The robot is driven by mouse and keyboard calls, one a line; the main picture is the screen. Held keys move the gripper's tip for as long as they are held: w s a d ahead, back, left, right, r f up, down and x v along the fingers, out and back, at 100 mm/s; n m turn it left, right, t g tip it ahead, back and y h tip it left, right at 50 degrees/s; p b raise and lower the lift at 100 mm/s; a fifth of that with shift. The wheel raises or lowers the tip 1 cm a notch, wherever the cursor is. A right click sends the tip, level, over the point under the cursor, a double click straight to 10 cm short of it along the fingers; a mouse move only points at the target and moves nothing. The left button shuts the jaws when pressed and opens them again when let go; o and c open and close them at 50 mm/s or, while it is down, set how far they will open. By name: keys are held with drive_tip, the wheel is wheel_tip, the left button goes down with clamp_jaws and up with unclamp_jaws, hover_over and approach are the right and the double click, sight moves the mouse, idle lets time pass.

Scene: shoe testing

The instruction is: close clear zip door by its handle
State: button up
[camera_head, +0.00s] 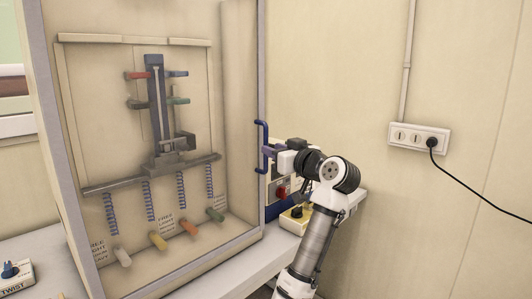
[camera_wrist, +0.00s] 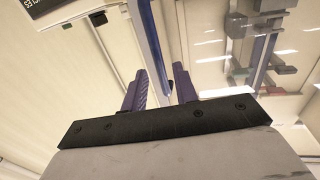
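The clear door (camera_head: 232,120) is a tall see-through panel with a grey-blue frame, in front of a test rig. Whether it stands slightly ajar or flush I cannot tell. Its blue bar handle (camera_head: 265,135) is upright on the right edge of the door. My gripper (camera_head: 268,152) is at this handle, reaching in from the right. In the wrist view my gripper's two purple fingers (camera_wrist: 160,88) stand apart, with a long blue bar (camera_wrist: 152,45) running between them. A gap shows beside the bar, and a firm grip on it is not visible.
Behind the panel is a rig (camera_head: 155,110) with springs and coloured pegs. A white counter (camera_head: 235,268) runs below. A yellow box with a knob (camera_head: 294,218) stands close to my arm. A wall socket (camera_head: 418,138) with a black cable is at right.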

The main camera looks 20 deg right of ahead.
drive_tip(key=b+v, duration=0.2)
drive_tip(key=v, duration=0.6)
drive_tip(key=shift+s+d, duration=0.1)
drive_tip(key=shift+d, duration=0.05)
